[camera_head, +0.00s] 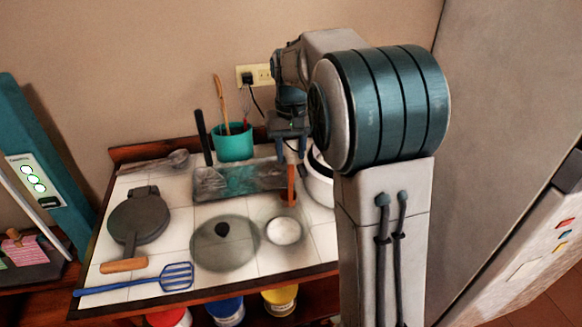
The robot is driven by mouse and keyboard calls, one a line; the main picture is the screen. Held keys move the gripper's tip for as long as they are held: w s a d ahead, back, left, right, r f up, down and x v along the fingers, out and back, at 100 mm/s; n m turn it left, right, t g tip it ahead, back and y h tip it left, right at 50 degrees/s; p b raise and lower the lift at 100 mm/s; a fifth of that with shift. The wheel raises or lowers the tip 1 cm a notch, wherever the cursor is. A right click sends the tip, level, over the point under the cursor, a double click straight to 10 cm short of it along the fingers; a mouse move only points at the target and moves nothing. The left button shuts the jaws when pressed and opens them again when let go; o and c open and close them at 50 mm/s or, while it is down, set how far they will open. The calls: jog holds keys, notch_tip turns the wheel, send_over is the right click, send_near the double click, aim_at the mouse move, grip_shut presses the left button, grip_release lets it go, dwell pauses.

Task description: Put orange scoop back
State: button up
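An orange upright piece (291,184), which looks like the orange scoop, shows at the right end of the grey-teal tray (240,181). It is narrow, and I cannot make out its bowl. My gripper (290,156) points down directly above it, with its two dark fingers a little apart. The upper end of the orange piece is at or just below the fingertips. I cannot tell whether the fingers touch or hold it, or whether its lower end rests on the tray or the counter.
A teal cup (234,146) with utensils stands behind the tray. A white pot (318,185) is to the right, partly hidden by my arm. A glass lid (225,245), small round dish (284,232), dark pan (138,220) and blue spatula (150,279) lie on the tiled counter.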

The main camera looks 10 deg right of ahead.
notch_tip(320, 180, up, 4)
jog(key=shift+s+r, duration=0.1)
jog(key=shift+r, duration=0.1)
jog(key=s+f+t, duration=0.1)
jog(key=s+f, duration=0.2)
jog(key=s, duration=0.9)
jog(key=s+f+t, duration=0.1)
jog(key=s+f, duration=0.2)
jog(key=s, duration=0.9)
jog(key=shift+s+f+t, duration=0.15)
jog(key=shift+s+t, duration=0.25)
